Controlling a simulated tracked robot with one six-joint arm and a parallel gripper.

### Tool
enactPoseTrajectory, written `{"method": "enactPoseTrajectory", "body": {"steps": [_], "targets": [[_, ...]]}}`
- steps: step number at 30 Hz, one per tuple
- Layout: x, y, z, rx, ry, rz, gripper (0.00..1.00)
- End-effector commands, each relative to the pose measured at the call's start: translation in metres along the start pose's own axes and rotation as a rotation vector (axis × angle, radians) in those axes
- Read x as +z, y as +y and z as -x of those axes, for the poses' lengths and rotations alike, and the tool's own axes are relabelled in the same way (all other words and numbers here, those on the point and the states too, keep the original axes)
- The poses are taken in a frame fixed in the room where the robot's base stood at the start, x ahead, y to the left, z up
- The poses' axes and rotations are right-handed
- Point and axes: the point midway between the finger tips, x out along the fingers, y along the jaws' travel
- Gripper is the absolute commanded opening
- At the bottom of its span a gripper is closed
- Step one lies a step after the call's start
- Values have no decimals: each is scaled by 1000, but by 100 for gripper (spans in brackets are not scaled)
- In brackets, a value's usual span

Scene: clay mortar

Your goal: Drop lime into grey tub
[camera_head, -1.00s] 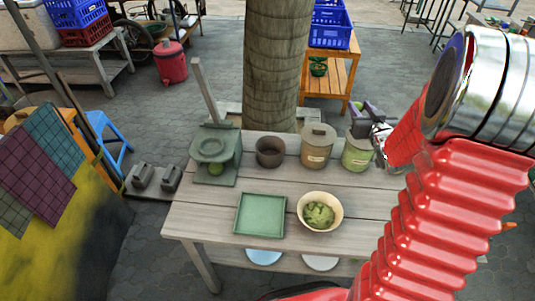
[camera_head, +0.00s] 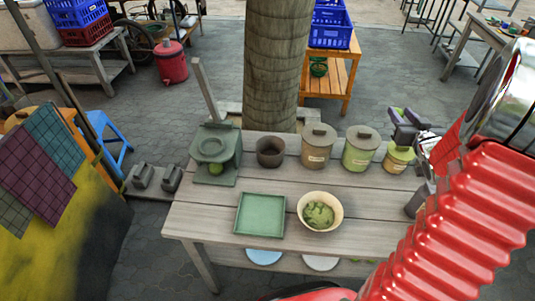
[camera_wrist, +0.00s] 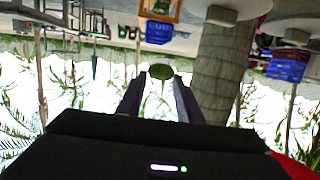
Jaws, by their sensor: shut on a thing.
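A green lime (camera_wrist: 161,72) sits between the tips of my gripper (camera_wrist: 160,80) in the wrist view, and the jaws are shut on it. In the head view my gripper (camera_head: 403,122) is raised at the right, above and behind the right end of the table; a bit of green shows at its fingers. The dark grey tub (camera_head: 270,155) stands open on the table, left of the lidded jars. The gripper is well to the right of it. The inside bottom of the tub is too dark to make out.
Several lidded jars (camera_head: 361,150) stand between tub and gripper. A green press with a round green thing (camera_head: 215,168) is left of the tub. A green tray (camera_head: 259,228) and a cream bowl (camera_head: 334,223) of green pieces lie in front. A trunk (camera_head: 270,70) rises behind.

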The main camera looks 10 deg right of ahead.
Motion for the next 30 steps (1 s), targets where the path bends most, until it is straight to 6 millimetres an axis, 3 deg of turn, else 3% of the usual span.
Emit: {"method": "enactPoseTrajectory", "body": {"steps": [11, 16, 20, 30], "targets": [[0, -1, 0, -1, 0, 0, 7], [-1, -16, -6, -13, 0, 2, 7], [-2, -45, -15, -34, 0, 7, 7], [1, -155, -37, -105, -1, 20, 7]]}}
